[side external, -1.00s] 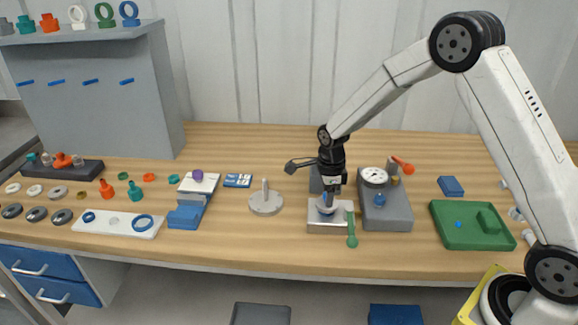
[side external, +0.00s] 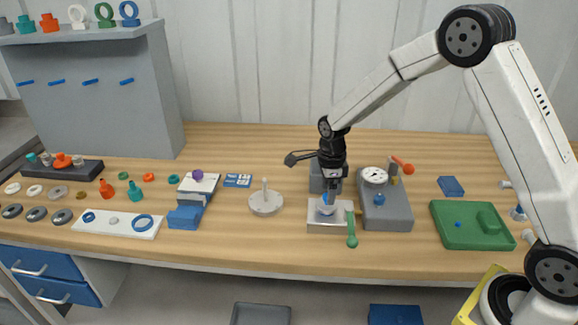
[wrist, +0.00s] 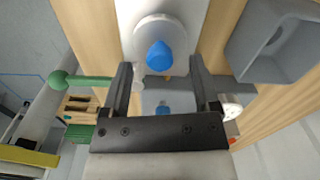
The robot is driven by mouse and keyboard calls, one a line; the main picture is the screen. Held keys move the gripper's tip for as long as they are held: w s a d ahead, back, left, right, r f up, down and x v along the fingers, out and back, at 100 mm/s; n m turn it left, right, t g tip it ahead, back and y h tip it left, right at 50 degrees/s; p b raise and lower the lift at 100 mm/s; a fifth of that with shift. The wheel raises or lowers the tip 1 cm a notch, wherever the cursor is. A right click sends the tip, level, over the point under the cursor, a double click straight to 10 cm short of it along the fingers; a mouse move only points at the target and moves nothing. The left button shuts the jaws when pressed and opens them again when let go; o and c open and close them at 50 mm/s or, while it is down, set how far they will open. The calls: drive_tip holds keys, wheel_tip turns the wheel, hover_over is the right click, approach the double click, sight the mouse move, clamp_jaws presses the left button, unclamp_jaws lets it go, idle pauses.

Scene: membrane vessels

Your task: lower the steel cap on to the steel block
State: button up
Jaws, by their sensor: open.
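The steel block (side external: 328,227) is a bright low block near the front of the bench, and its pale top also shows in the wrist view (wrist: 133,12). The steel cap, a pale round piece with a blue knob (wrist: 160,57), sits on top of the block; it also shows in the side view (side external: 326,208). It looks upright, but I cannot tell whether it is fully seated. My gripper (wrist: 158,68) is open, with one finger on each side of the blue knob and nothing clamped. In the side view my gripper (side external: 331,188) is just above the cap.
A green-ended lever (side external: 352,240) stands at the block's right front. A grey fixture with a dial (side external: 374,176) is close on the right, and a grey block (side external: 318,180) behind. A round steel disc with a post (side external: 265,205) lies left. A green tray (side external: 445,238) is far right.

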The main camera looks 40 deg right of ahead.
drive_tip(key=shift+r, duration=2.85)
drive_tip(key=shift+s, duration=0.1)
drive_tip(key=s+a+n+t, duration=0.2)
drive_tip(key=s+a+n, duration=0.1)
drive_tip(key=s+n, duration=1.5)
drive_tip(key=n, duration=0.6)
drive_tip(key=shift+a+n+t, duration=0.3)
drive_tip(key=shift+n, duration=0.1)
